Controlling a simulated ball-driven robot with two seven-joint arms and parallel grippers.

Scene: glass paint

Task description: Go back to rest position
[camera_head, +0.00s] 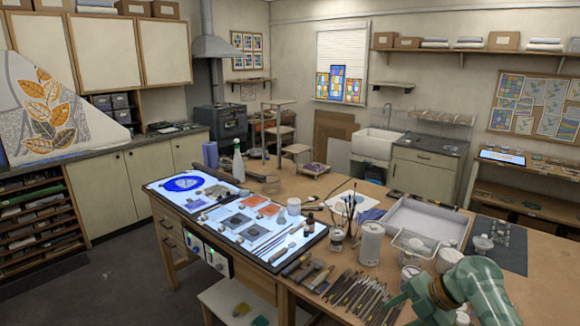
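My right arm (478,288), green with a copper-coloured band, comes in at the lower right over the worktable. Its gripper (408,296) is at the table's near right part, beside the rows of brushes and tools (352,296). The fingers are small and partly overlap the jars behind, so their opening cannot be made out, and no held object is clear. My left arm and gripper are not in view.
White jars (370,243), a brush pot (350,206) and a white tray (425,222) crowd the table near my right arm. A dark mat (508,255) lies at the right. A leaf-patterned panel (45,110) stands at the left. Open floor (115,280) shows at lower left.

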